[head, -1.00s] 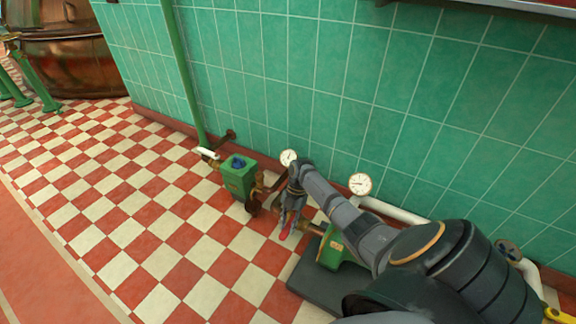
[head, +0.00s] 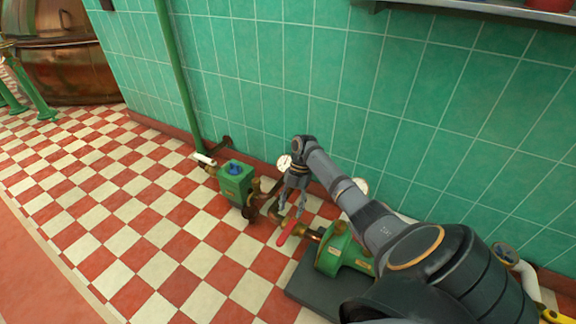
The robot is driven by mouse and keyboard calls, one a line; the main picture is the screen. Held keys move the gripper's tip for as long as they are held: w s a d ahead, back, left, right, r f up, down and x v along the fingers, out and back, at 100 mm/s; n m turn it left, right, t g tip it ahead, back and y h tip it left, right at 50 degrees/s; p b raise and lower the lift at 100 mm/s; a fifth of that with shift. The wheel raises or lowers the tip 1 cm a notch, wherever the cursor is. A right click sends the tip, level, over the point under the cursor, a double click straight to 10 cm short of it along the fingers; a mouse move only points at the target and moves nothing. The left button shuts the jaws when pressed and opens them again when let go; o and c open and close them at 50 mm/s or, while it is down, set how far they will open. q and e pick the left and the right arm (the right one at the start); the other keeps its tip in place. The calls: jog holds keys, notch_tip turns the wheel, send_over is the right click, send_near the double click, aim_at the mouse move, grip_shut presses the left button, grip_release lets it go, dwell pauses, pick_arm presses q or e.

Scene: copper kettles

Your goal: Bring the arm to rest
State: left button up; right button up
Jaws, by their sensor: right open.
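My right arm reaches in from the lower right, and its gripper (head: 291,210) points down with its fingers apart and nothing between them. Just below the fingertips in the picture is a red lever (head: 288,232) on the brass pipe fitting. The fingertips look a little above the lever and apart from it, though the exact gap is hard to judge. The lever sits between a green box (head: 236,182) with a blue knob and a green pump body (head: 343,252). The arm hides part of the pipework behind it. My left gripper is not in view.
A green tiled wall (head: 400,100) rises close behind the pipework. Two white gauges stand by the wall, one (head: 284,162) left of the gripper and one (head: 361,185) partly behind my arm. A shelf (head: 480,10) juts out at top right. The checkered floor (head: 130,230) at left is clear.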

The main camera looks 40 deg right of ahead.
jog(key=shift+v, duration=0.95)
jog(key=shift+a+f, duration=0.1)
